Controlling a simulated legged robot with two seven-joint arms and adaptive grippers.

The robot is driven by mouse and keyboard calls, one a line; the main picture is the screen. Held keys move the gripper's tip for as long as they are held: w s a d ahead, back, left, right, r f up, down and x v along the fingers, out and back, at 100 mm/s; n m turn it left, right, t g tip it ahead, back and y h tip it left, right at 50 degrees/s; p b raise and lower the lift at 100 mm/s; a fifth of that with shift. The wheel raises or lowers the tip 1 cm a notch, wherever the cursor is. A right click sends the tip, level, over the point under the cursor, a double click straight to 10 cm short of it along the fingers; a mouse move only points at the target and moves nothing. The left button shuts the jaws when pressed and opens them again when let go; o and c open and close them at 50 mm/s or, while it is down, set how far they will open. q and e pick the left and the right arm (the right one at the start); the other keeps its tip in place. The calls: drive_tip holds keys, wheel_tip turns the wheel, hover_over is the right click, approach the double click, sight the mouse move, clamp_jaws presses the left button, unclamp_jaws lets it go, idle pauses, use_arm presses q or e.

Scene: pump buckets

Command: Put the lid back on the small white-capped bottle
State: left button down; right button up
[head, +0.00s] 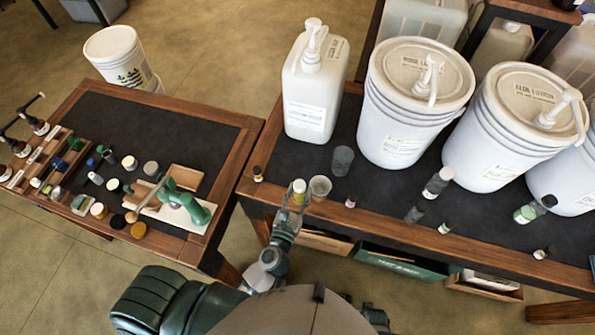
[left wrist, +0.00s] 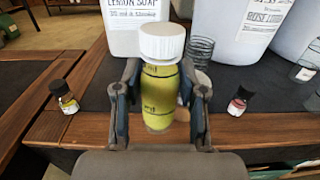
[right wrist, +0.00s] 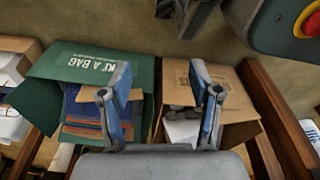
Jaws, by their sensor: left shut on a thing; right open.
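The small bottle (left wrist: 160,95) has a yellow-green body and a ribbed white cap (left wrist: 162,44) that sits upright on its top. It also shows in the head view (head: 299,198), at the front edge of the right table. My left gripper (left wrist: 160,110) is shut on the bottle's body, one finger on each side. Whether the cap is fully seated cannot be told. My right gripper (right wrist: 163,100) is open and empty.
A white pump jug (head: 312,95) and large pump buckets (head: 410,110) stand behind. Small vials (head: 258,173) stand along the front. The left table (head: 190,112) holds many small items.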

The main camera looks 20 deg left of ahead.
use_arm(q)
drive_tip(key=shift+s+a+f+y, duration=0.2)
drive_tip(key=shift+a+f+y, duration=0.15)
drive_tip(key=shift+f, duration=0.1)
use_arm(e)
drive_tip(key=shift+w+a+r, duration=0.1)
drive_tip(key=shift+w+r, duration=0.15)
drive_tip(key=shift+w, duration=0.05)
use_arm(q)
drive_tip(key=shift+a, duration=0.1)
drive_tip(key=shift+w, duration=0.1)
drive_tip(key=w+a, duration=0.2)
drive_tip(key=w, duration=0.5)
drive_tip(key=w+a+f, duration=0.1)
drive_tip(key=w+a, duration=0.1)
drive_tip(key=w, duration=0.6)
drive_tip(key=shift+a+f+p, duration=0.2)
drive_tip(key=shift+f+p, duration=0.05)
drive_tip(key=shift+p, duration=0.05)
use_arm(e)
drive_tip(key=shift+s+f, duration=0.55)
drive_tip(key=shift+f, duration=0.1)
use_arm(q)
drive_tip(key=shift+w, duration=0.1)
